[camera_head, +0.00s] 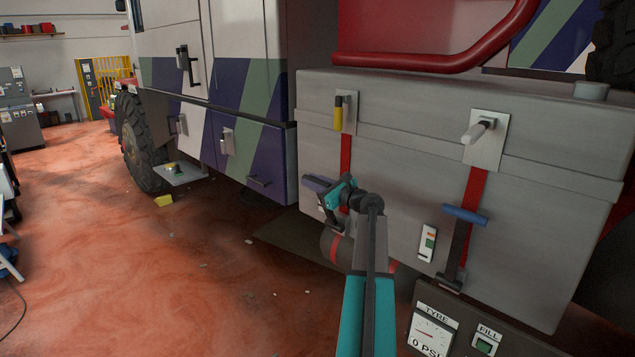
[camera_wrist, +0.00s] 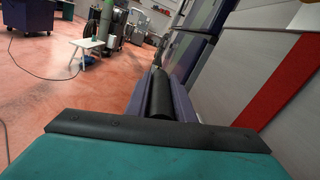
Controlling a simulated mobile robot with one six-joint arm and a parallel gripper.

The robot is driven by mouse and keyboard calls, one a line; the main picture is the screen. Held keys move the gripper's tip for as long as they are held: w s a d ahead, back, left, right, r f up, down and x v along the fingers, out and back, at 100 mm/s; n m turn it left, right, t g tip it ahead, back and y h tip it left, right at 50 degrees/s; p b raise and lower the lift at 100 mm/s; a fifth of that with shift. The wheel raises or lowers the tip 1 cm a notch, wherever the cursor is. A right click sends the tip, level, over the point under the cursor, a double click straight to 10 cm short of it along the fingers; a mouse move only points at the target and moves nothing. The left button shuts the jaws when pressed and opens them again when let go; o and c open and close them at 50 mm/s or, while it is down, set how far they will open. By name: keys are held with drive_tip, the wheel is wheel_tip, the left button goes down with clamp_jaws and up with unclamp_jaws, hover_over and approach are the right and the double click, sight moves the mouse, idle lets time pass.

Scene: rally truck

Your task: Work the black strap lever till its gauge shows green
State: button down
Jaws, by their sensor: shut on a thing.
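My gripper (camera_head: 318,184), at the end of my teal and dark arm, is at the left red strap (camera_head: 346,155) on the front of a grey box. In the wrist view my gripper (camera_wrist: 162,95) has its purple-grey fingers shut around a black cylindrical grip (camera_wrist: 161,97), the black strap lever's handle. My arm hides most of this lever; part of its base (camera_head: 332,222) shows below my gripper.
A blue-handled lever (camera_head: 465,215) is on the right red strap (camera_head: 474,188). A gauge (camera_head: 428,243) with orange and green patches is left of it. A tyre and fill panel (camera_head: 455,325) is low in front. The floor at left is open.

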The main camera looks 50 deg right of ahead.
drive_tip(key=s+d+r+m+p, duration=0.1)
drive_tip(key=d, duration=0.5)
drive_tip(key=shift+d+r+m+p, duration=0.2)
drive_tip(key=shift+r+m+p, duration=0.05)
drive_tip(key=shift+m+p, duration=0.15)
drive_tip(key=c, duration=1.5)
unclamp_jaws()
drive_tip(key=shift+c, duration=0.2)
drive_tip(key=shift+w+a, duration=0.1)
